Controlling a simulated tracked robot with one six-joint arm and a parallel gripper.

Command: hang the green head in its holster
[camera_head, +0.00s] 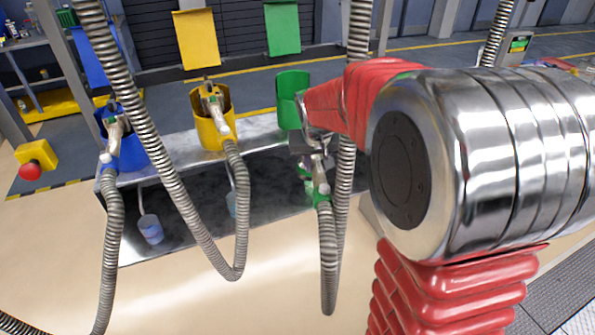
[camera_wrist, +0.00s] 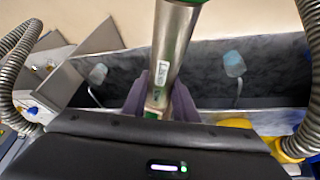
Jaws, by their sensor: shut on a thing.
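In the wrist view my gripper (camera_wrist: 158,100) is shut on the metal body of the green head (camera_wrist: 172,45), with a dark finger on each side; a bit of green shows at the top edge. The green holster (camera_head: 290,98) stands open-topped on the back ledge, just behind and to the left of my gripper, and looks empty from here. My red and chrome arm hides the area to the right of it.
A yellow holster (camera_head: 218,135) and a blue holster (camera_head: 128,152), each holding a head, stand to the left on the same ledge. Ribbed hoses (camera_head: 165,150) hang in front. A dark trough (camera_head: 185,190) lies below. A red stop button (camera_head: 30,171) is at far left.

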